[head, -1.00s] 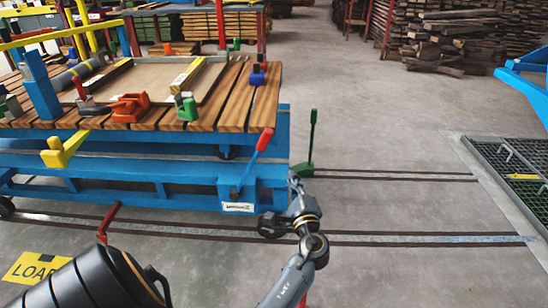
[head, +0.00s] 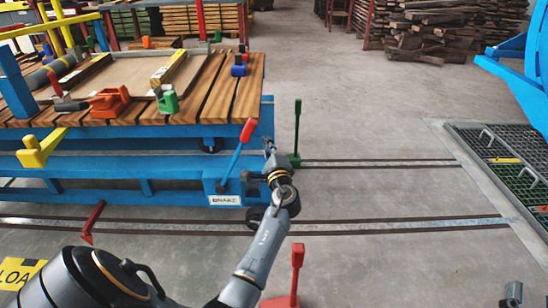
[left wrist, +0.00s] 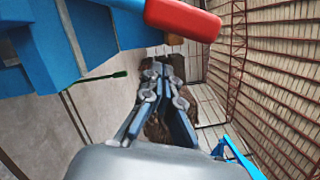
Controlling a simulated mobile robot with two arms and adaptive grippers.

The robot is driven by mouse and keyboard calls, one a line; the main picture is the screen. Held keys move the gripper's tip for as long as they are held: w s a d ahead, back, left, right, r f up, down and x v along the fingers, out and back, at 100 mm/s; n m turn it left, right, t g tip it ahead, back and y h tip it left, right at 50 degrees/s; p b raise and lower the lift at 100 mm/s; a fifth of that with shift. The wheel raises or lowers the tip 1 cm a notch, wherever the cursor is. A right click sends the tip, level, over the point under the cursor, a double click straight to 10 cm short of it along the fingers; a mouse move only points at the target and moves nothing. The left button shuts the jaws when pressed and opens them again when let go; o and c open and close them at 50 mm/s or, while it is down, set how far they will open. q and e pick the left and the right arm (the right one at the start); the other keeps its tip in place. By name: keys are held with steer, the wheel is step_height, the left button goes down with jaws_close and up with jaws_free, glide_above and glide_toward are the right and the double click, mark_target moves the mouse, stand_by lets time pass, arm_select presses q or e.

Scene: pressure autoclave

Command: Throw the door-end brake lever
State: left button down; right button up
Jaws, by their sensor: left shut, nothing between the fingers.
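The brake lever (head: 236,158) is a blue bar with a red grip on the near blue side of the cart, above a white BRAKE label (head: 225,200). It leans up to the right. My left gripper (head: 268,146) is shut and empty, just right of the lever and slightly below its red grip. In the left wrist view the shut fingers (left wrist: 162,72) point ahead, with the red grip (left wrist: 183,18) above them, not between them. Whether they touch the lever I cannot tell. A grey part of my right arm (head: 514,292) shows at the bottom right; its fingers are not clear.
A green lever (head: 297,128) stands on the floor past the cart's end. A red lever (head: 296,275) stands near the front, and another red handle (head: 92,222) is at left. Rails (head: 400,225) cross the floor to a grated pit (head: 510,165). Open floor lies right of the cart.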

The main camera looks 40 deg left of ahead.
arm_select(q)
steer(key=shift+s+a+r, duration=0.7)
steer(key=shift+s+a, duration=0.25)
steer(key=shift+s, duration=0.05)
arm_select(e)
steer(key=shift+w+d+f+g+h, duration=0.1)
steer(key=shift+w+f+g+h, duration=0.1)
steer(key=shift+f+g, duration=0.3)
steer(key=shift+w+f+g+h, duration=0.1)
steer(key=shift+f+g+h, duration=0.1)
steer(key=shift+f, duration=0.45)
